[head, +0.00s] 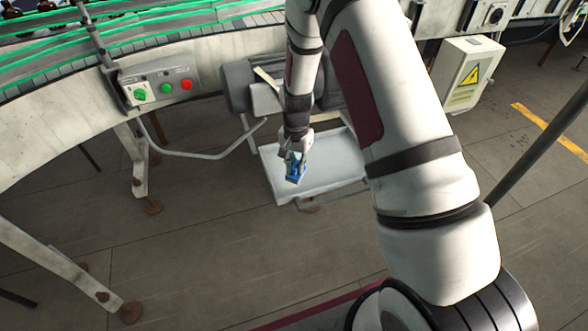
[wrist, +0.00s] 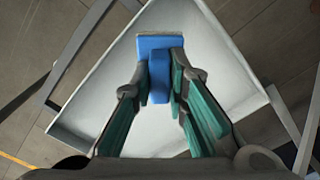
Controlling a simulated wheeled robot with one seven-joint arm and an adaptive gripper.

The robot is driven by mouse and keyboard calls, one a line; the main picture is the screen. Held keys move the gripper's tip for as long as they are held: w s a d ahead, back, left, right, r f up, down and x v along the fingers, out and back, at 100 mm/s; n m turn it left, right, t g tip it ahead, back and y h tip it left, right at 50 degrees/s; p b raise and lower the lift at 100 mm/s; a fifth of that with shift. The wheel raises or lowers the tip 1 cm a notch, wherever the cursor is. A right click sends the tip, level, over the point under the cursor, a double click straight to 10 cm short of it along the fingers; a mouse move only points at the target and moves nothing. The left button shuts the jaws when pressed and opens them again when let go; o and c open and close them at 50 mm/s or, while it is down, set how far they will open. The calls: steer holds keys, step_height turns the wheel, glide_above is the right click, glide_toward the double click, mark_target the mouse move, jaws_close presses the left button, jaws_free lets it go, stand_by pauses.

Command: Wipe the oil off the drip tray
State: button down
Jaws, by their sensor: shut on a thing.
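The drip tray (head: 328,160) is a pale, shallow tray low under the conveyor, partly hidden by my arm in the head view. It also fills much of the wrist view (wrist: 100,112). My gripper (head: 296,168) is over the tray and shut on a blue block-like wiper (head: 295,179). In the wrist view the fingers (wrist: 163,78) pinch the wiper's blue grip, and its wider blue head (wrist: 155,43) has a thin greyish edge at the far side. I cannot tell whether the wiper touches the tray. No oil shows clearly on the visible tray surface.
A grey motor housing (head: 237,84) sits behind the tray. A control box (head: 160,84) with green and red buttons is on the conveyor side. A bent metal rail (head: 205,155) runs left of the tray. A white warning-sign box (head: 467,75) stands right. Floor in front is clear.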

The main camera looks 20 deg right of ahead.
steer(key=shift+r+p, duration=0.45)
steer(key=shift+r, duration=0.7)
